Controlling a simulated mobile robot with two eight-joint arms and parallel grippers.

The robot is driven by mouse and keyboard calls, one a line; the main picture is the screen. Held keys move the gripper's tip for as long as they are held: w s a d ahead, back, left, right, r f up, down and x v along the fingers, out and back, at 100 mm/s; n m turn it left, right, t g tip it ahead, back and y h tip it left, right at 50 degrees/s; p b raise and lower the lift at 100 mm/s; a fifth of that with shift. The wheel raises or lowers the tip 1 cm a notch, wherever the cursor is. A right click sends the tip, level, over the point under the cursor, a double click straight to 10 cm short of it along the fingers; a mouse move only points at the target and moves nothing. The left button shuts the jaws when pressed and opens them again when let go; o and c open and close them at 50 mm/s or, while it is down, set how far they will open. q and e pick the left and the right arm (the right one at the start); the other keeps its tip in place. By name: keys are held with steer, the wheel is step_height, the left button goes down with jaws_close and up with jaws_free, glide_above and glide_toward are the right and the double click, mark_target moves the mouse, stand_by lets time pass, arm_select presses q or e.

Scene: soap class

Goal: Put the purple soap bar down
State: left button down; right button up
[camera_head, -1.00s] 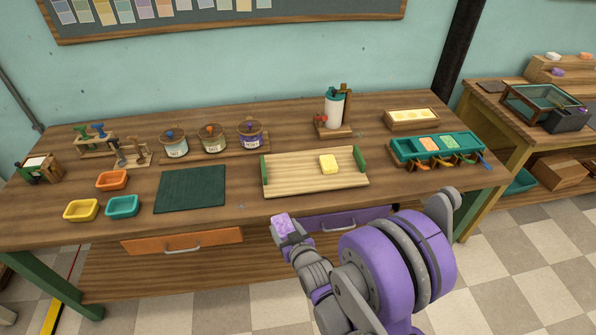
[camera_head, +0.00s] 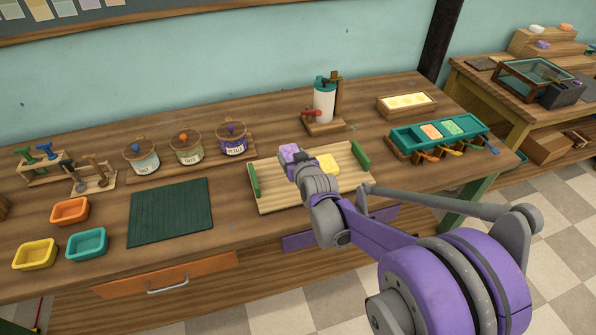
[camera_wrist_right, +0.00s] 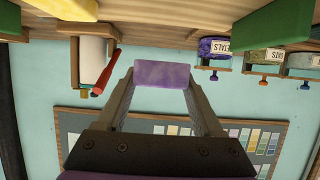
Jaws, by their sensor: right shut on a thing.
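My right gripper (camera_head: 291,160) is shut on the purple soap bar (camera_head: 289,151). It holds the bar over the left part of the wooden tray with green end handles (camera_head: 262,201). In the right wrist view the purple bar (camera_wrist_right: 163,74) sits between the two fingertips of the gripper (camera_wrist_right: 164,82). I cannot tell the exact height of the bar above the tray. A yellow soap bar (camera_head: 328,165) lies on the tray, just right of my gripper. My left gripper is not in view.
Three lidded jars (camera_head: 187,148) stand behind the tray to the left. A dark green mat (camera_head: 170,212) lies left of the tray. A dispenser (camera_head: 324,103) stands behind it. A teal rack (camera_head: 401,141) with soap bars is to the right. Small coloured dishes (camera_head: 87,245) are at far left.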

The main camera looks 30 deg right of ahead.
step_height(320, 180, down, 3)
steer(key=shift+s+r, duration=0.1)
steer(key=shift+s, duration=0.05)
steer(key=shift+a+f+b, duration=0.1)
steer(key=shift+f+b, duration=0.45)
steer(key=shift+f, duration=1.7)
steer(key=shift+f, duration=0.15)
steer(key=o, duration=1.4)
steer(key=shift+o, duration=0.2)
